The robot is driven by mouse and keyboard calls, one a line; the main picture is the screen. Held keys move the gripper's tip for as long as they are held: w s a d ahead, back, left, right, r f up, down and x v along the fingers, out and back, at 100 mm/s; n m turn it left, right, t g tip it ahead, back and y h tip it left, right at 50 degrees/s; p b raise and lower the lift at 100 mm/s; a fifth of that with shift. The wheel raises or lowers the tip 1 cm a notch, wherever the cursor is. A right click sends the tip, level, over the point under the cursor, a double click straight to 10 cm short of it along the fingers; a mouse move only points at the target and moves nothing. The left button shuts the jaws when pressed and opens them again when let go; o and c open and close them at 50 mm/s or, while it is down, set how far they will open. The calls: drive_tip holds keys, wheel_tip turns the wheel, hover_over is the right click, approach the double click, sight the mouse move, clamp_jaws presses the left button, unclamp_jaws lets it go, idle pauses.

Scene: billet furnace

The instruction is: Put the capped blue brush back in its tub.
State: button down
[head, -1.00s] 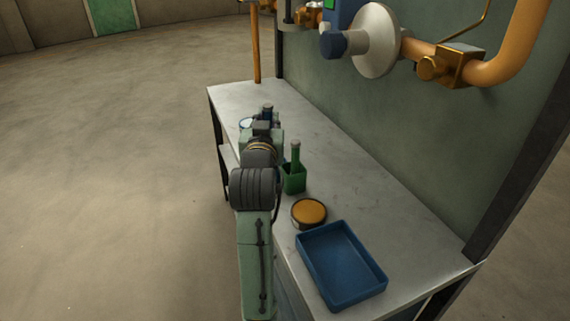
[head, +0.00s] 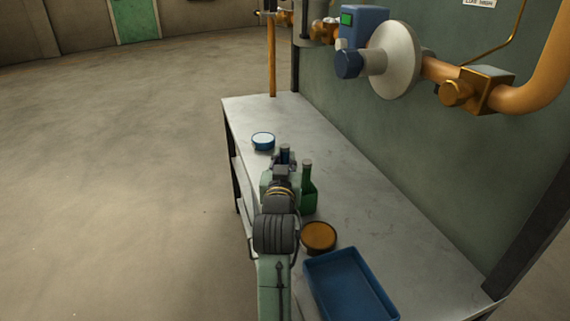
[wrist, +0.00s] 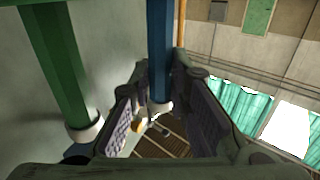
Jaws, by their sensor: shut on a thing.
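The blue brush (head: 285,152) stands roughly upright in my gripper (head: 285,162), its grey-topped end showing above the jaws. In the wrist view, the blue handle (wrist: 160,40) runs between the two finger pads of my gripper (wrist: 160,88), with a pale collar at its lower end. The jaws are shut on it. Close beside it on the right in the head view is a green tub (head: 308,202) with a green brush (head: 307,175) in it. The green brush's handle also shows at left in the wrist view (wrist: 52,60). I cannot make out a blue tub; my arm hides part of the bench.
On the grey bench (head: 355,185) stand a round blue tin with a pale top (head: 263,141), an orange-topped tin (head: 319,236) and a blue tray (head: 350,285). A pipe with a pale disc (head: 395,62) overhangs the right back. The bench's middle right is clear.

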drive_tip(key=shift+f, duration=0.55)
drive_tip(key=shift+f, duration=0.1)
drive_tip(key=c, duration=1.5)
unclamp_jaws()
